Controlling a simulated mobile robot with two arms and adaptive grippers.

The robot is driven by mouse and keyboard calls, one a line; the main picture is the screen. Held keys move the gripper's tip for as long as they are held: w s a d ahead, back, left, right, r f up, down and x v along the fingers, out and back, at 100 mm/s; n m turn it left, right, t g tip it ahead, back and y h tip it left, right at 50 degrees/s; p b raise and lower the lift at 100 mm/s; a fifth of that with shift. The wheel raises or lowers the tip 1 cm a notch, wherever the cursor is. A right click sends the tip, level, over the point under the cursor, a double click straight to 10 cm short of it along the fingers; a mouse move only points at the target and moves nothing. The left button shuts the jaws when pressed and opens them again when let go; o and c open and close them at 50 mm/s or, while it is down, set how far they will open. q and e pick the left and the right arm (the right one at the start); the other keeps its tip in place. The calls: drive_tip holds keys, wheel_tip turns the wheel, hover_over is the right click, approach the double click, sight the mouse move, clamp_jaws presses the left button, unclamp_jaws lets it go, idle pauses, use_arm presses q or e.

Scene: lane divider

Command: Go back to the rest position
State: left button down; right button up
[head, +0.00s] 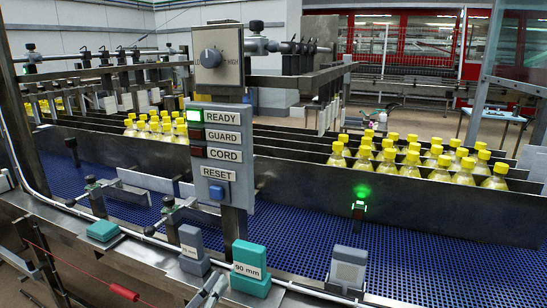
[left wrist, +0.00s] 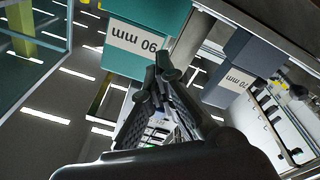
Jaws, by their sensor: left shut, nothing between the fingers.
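My left gripper (head: 216,286) shows small at the bottom edge of the head view, in front of the teal 90 mm block (head: 250,268). In the left wrist view its fingers (left wrist: 158,82) are shut and empty. The teal block (left wrist: 145,35) is upside down there, just beyond the fingertips; whether they touch cannot be told. The grey 70 mm block (left wrist: 235,75) is to the right in that view. In the head view this grey block (head: 192,247) stands left of the teal one. My right gripper is not in view.
A control panel (head: 222,160) with a lit green READY lamp rises over the front rail. Another teal block (head: 103,230) and grey block (head: 348,268) sit along the rail. Yellow-capped bottles (head: 430,163) stand between lane dividers behind the blue belt (head: 450,250). A red pull cord (head: 125,292) hangs at lower left.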

use_arm(q)
drive_tip(key=s+a+f+m+g+y, duration=0.1)
drive_tip(key=s+f+m+g+y, duration=0.2)
drive_tip(key=s+f+g, duration=0.65)
drive_tip(key=s+a+f+m+g+y, duration=0.1)
drive_tip(key=s+a+f+g+y, duration=0.15)
drive_tip(key=s+f, duration=0.5)
drive_tip(key=s+a+f+m+g+y, duration=0.15)
drive_tip(key=s+a+f, duration=0.25)
drive_tip(key=s, duration=0.7)
wheel_tip(320, 180, down, 27)
drive_tip(key=s+g, duration=0.2)
drive_tip(key=s+a+f+g, duration=0.1)
drive_tip(key=s+a+f, duration=0.2)
drive_tip(key=s+f, duration=1.2)
drive_tip(key=shift+s+f, duration=0.4)
drive_tip(key=shift+s, duration=0.2)
drive_tip(key=shift+g, duration=0.25)
